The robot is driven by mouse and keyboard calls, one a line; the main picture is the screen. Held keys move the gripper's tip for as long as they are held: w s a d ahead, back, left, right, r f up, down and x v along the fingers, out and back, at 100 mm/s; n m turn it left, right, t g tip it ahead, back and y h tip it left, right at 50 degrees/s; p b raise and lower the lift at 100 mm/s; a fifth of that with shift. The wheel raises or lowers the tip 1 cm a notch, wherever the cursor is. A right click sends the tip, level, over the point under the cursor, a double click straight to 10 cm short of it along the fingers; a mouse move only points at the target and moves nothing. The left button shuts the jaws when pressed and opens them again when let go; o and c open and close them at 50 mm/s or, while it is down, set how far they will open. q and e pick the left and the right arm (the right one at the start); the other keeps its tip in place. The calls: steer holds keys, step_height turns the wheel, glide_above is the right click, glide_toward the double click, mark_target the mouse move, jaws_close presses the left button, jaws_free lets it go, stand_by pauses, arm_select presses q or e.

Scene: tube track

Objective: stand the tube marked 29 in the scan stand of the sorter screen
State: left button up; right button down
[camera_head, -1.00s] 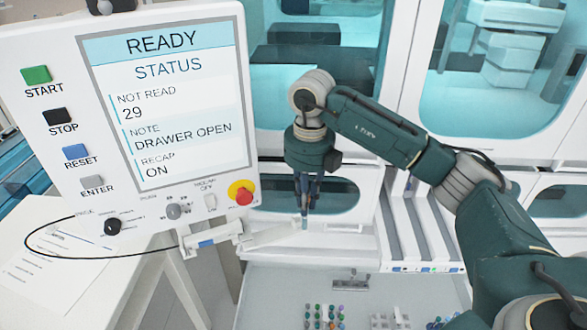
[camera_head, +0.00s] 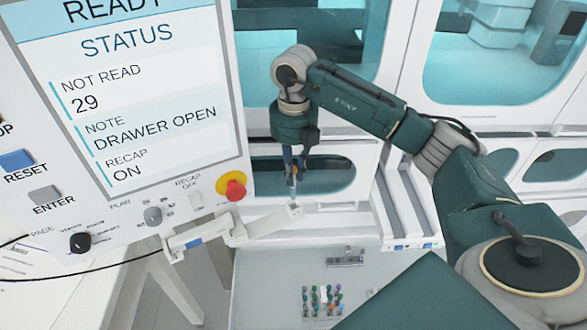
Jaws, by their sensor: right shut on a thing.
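The sorter screen (camera_head: 137,100) stands at the left and reads not read 29, drawer open, recap on. A white scanner arm (camera_head: 195,238) reaches right from its lower edge and ends in a small white piece (camera_head: 294,208), which may be the scan stand. My right gripper (camera_head: 293,180) points down just above that end piece. It is shut on a thin tube (camera_head: 292,189), small and mostly hidden by the fingers; its number cannot be read. I cannot tell if the tube touches the end piece. My left gripper is not in view.
An open grey drawer (camera_head: 262,290) lies below, with a rack of several coloured-cap tubes (camera_head: 322,299) and a small metal holder (camera_head: 346,258). A white rail unit (camera_head: 400,205) stands right of the gripper. A red stop button (camera_head: 232,187) juts from the panel nearby.

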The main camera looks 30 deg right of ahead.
steer(key=shift+f, duration=0.4)
steer(key=shift+s, duration=0.35)
steer(key=shift+w+f, duration=0.15)
steer(key=shift+w, duration=0.05)
steer(key=shift+s+f+b, duration=0.1)
steer(key=shift+f+b, duration=0.1)
steer(key=shift+b, duration=0.25)
steer(key=shift+f, duration=0.25)
steer(key=shift+f+b, duration=0.4)
steer(key=shift+b, duration=0.05)
steer(key=shift+f, duration=0.2)
stand_by(0.4)
steer(key=shift+f+b, duration=0.45)
